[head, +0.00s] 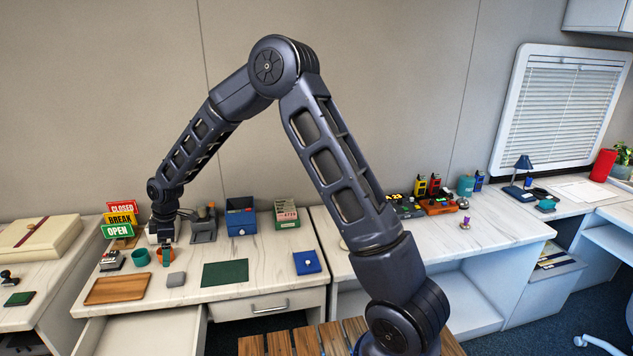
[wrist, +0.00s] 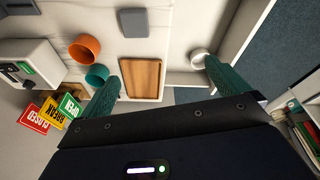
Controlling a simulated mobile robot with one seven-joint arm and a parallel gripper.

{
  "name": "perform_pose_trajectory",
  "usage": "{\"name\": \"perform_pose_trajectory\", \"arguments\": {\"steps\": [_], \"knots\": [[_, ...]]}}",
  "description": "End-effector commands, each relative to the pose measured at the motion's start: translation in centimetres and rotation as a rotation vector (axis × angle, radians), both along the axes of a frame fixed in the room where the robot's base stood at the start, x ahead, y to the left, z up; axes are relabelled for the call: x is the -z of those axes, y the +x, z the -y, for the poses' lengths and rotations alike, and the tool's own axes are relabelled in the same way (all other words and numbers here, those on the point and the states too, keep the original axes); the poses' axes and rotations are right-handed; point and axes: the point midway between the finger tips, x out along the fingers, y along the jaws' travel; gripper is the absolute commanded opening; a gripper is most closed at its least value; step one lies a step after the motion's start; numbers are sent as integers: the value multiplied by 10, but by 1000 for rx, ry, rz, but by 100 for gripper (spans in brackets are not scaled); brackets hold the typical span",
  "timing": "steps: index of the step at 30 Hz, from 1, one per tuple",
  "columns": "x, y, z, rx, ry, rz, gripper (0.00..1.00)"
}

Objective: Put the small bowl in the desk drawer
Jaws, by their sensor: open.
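A small white round bowl (wrist: 199,57) shows in the wrist view, apparently inside the pulled-out desk drawer (wrist: 180,50), close to one fingertip in the picture. In the head view the open drawer (head: 150,335) is cut by the bottom edge and the bowl does not show. My gripper (wrist: 163,78) is open and empty, its two teal fingers wide apart. In the head view my gripper (head: 167,241) is over the desk's left part, by the orange cup (head: 165,258). A teal cup (head: 141,257) stands left of it.
A wooden tray (head: 115,289), a grey block (head: 176,279) and a green mat (head: 225,273) lie on the desk. Signs (head: 118,219) stand at the back left. A blue box (head: 240,217) and a card box (head: 286,213) stand at the back. The desk's middle is fairly clear.

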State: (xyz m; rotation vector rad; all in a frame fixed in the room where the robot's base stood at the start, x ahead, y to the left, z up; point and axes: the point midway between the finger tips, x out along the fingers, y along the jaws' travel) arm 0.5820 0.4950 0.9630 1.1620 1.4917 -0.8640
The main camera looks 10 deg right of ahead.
Motion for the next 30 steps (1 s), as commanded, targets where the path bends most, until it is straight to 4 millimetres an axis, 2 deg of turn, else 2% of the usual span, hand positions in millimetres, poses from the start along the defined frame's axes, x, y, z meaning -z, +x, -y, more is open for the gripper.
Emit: {"name": "perform_pose_trajectory", "arguments": {"steps": [1,6,14,23,30], "knots": [[-19,9,20,46,-6,13,100],[-68,29,83,203,-23,39,100],[-135,39,182,453,-37,74,100],[-198,22,295,755,-35,102,100],[-235,-10,378,1002,-14,115,100]]}}
